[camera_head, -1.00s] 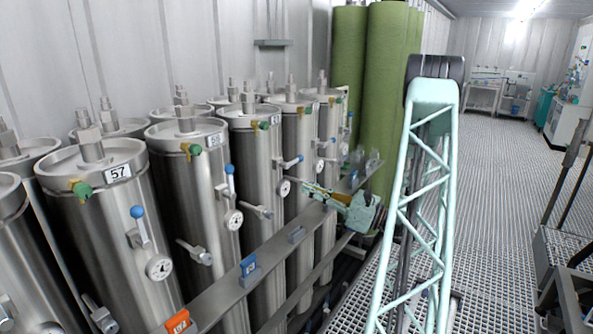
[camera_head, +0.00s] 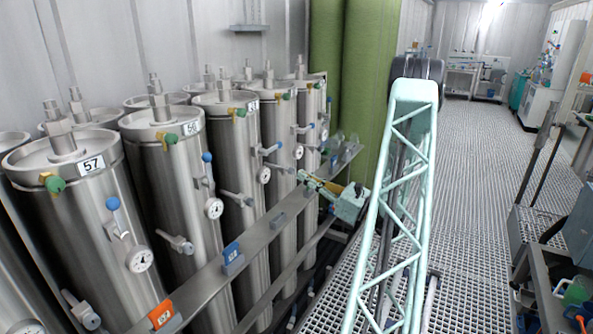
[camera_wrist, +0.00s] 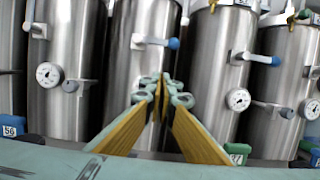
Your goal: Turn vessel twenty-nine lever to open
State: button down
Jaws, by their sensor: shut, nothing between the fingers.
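A row of steel vessels stands along the left wall in the head view, each with a blue-tipped lever and a round gauge. No label reading 29 is legible, so I cannot tell which vessel is twenty-nine. My gripper (camera_head: 302,176) is shut and empty, in front of the farther vessels. In the wrist view its yellow-sided fingers point at the middle vessel (camera_wrist: 115,100), below that vessel's roughly horizontal lever (camera_wrist: 158,42). I see no contact with the lever. The right vessel (camera_wrist: 210,90) has another near-horizontal lever (camera_wrist: 258,59) and a gauge (camera_wrist: 238,99).
A metal rail (camera_head: 252,240) with coloured tags runs along the vessel fronts. Tall green cylinders (camera_head: 370,85) stand beyond the row. The grated walkway (camera_head: 480,150) is open to the right. A metal cart (camera_head: 560,255) stands at the lower right.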

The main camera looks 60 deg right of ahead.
aim_at(273, 148)
jog(key=w+r+b, duration=0.3)
jog(key=w+r, duration=0.3)
jog(key=w, duration=0.3)
jog(key=shift+w+r, duration=0.15)
jog(key=shift+w, duration=0.05)
dwell(0.6)
dwell(0.3)
